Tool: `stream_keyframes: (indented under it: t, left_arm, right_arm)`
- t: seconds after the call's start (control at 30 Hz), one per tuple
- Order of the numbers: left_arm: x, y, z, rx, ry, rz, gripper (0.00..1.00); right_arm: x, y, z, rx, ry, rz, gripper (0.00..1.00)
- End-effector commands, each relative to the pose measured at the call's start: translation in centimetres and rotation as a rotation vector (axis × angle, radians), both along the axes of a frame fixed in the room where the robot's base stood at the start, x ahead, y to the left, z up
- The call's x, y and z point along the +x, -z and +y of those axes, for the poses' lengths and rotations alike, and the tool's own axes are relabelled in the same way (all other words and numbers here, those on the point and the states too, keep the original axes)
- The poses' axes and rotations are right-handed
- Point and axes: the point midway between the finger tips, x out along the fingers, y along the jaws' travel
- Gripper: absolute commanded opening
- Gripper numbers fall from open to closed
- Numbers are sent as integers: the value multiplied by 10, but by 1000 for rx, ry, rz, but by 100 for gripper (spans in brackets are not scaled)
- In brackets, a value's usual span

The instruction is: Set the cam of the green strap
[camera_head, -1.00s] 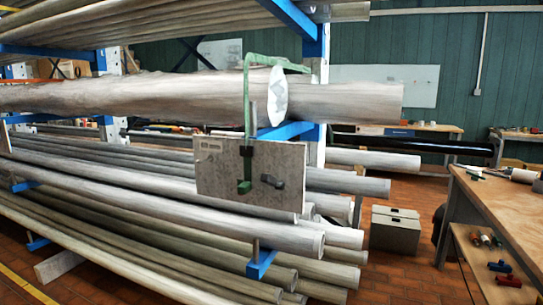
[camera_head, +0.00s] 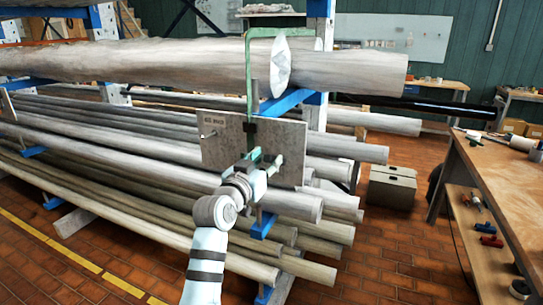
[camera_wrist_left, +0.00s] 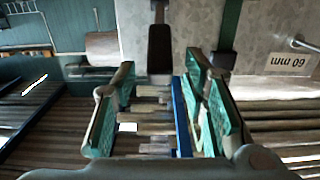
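The green strap (camera_head: 250,75) hangs down from over the big pale mast (camera_head: 150,65) in the head view. It runs down the front of a grey plate (camera_head: 225,150) to a dark buckle. In the left wrist view the strap (camera_wrist_left: 231,30) lies right of a black lever (camera_wrist_left: 160,45), which looks like the cam. My left gripper (camera_head: 267,160) is in front of the plate's lower part and hides the lever in the head view. In the left wrist view its fingers (camera_wrist_left: 160,105) are open, with the lever ahead between them, apparently untouched. My right gripper is not in view.
A metal pin (camera_wrist_left: 303,44) sticks out of the plate beside the "60 mm" marking. Several poles (camera_head: 110,150) lie on the rack below the mast. A workbench (camera_head: 495,165) stands at the right, with a grey box (camera_head: 392,187) on the brick floor.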

Motion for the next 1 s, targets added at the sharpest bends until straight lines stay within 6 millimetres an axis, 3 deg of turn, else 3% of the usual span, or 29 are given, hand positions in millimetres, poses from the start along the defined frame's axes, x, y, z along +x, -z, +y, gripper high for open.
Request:
stream_keyframes:
  t: [0.2,0.57,0.83,1.0]
  left_arm:
    - [32,1,-10,1,-1,1,40]
    - [39,1,-12,0,-2,1,40]
    - [39,1,-12,0,-1,1,0]
    - [39,1,-12,0,-1,1,0]
  right_arm:
    - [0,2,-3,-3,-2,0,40]
    - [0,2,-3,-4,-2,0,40]
    - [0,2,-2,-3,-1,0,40]
    - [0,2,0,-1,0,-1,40]
